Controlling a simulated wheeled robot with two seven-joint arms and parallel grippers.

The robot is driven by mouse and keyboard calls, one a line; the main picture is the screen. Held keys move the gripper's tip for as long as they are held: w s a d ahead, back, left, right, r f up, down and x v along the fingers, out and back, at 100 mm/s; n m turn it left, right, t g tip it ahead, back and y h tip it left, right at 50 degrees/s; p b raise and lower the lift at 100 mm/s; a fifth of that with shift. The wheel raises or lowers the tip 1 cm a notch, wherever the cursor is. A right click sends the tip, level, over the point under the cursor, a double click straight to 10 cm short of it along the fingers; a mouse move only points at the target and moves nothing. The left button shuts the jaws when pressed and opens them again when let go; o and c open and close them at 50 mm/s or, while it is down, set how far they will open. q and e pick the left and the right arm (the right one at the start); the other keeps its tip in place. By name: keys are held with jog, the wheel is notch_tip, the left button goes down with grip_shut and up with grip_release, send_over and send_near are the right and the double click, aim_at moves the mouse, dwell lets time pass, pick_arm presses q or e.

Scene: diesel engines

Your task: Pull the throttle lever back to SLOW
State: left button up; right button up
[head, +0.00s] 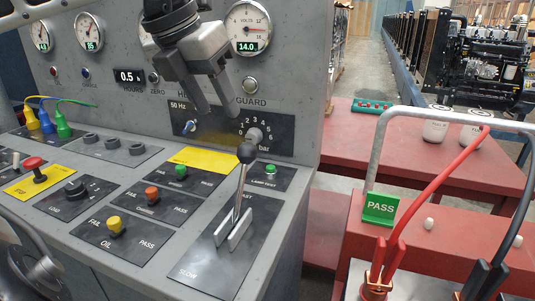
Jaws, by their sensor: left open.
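The throttle lever (242,186) has a black ball knob and a metal shaft. It stands on a dark plate (207,255) marked FAST at the far end and SLOW at the near end. Two pale metal cheeks flank the lever's foot. The knob is at the FAST end of the plate. My left gripper (217,112) hangs from the top of the view, above and a little left of the knob. Its two fingers point down and are apart, with nothing between them. It does not touch the lever. My right gripper is not in view.
The grey console carries gauges (248,28), a bar selector knob (254,135) behind the lever, and a green LAMP TEST button (270,170) beside it. FAIL/PASS switches (152,195) lie to the left. A red bench (400,245) with a green PASS sign (380,208) stands right.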

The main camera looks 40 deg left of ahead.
aim_at(244, 164)
pick_arm(q)
jog(key=x, duration=1.5)
jog(key=shift+s+a+f, duration=0.15)
jog(key=shift+a+f, duration=0.05)
jog(key=shift+f, duration=0.05)
